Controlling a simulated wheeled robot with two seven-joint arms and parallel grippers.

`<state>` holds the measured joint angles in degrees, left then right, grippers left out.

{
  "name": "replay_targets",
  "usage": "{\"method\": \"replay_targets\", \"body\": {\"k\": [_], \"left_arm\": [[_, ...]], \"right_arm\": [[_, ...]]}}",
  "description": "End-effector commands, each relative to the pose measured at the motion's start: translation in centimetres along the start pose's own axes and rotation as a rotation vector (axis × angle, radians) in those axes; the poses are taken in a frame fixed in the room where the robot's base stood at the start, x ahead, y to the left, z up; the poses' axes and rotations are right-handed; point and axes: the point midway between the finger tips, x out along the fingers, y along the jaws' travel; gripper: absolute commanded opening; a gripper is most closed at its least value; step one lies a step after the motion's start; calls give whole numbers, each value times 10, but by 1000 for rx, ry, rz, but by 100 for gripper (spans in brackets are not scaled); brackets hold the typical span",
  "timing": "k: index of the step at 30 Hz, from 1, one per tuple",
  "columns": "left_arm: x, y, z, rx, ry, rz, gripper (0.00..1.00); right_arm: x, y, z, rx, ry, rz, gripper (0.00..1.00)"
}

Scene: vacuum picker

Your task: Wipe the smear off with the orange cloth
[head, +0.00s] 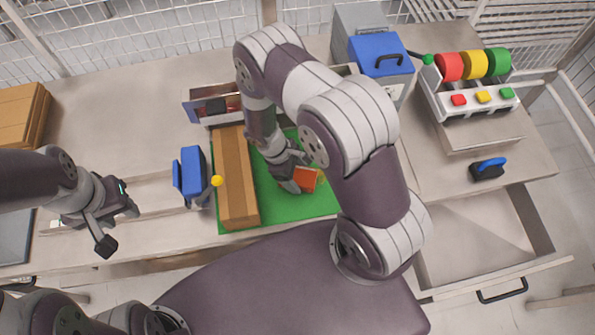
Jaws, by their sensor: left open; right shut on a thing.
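The orange cloth (306,180) is a small orange patch low over the green mat (275,212). My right gripper (291,181) is shut on the cloth, at its left side. Whether the cloth touches the mat is hard to tell. I cannot make out the smear; my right arm and gripper cover part of the mat. My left gripper (118,227) is open and empty, over the table's front left, apart from the mat and cloth.
A long cardboard box (236,180) lies along the mat's left side, beside a blue device (191,172) with a yellow knob. A blue-lidded grey box (381,52) and a red-yellow-green button unit (466,100) stand back right. An open drawer (480,235) juts out front right.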

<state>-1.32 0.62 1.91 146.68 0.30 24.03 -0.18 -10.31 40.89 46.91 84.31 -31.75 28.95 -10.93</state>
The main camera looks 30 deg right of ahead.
Motion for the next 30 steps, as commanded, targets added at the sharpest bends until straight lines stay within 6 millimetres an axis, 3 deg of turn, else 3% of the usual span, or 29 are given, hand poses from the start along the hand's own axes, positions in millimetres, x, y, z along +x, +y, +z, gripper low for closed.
{"method": "replay_targets", "body": {"k": [5,21,30], "left_arm": [[-14,0,-2,0,0,0,40],[-52,0,-6,0,0,0,40],[-59,0,-7,0,0,0,40]], "right_arm": [[-22,0,7,2,2,2,52],[-66,2,22,5,1,-1,52],[-76,2,25,5,0,-2,52]]}}
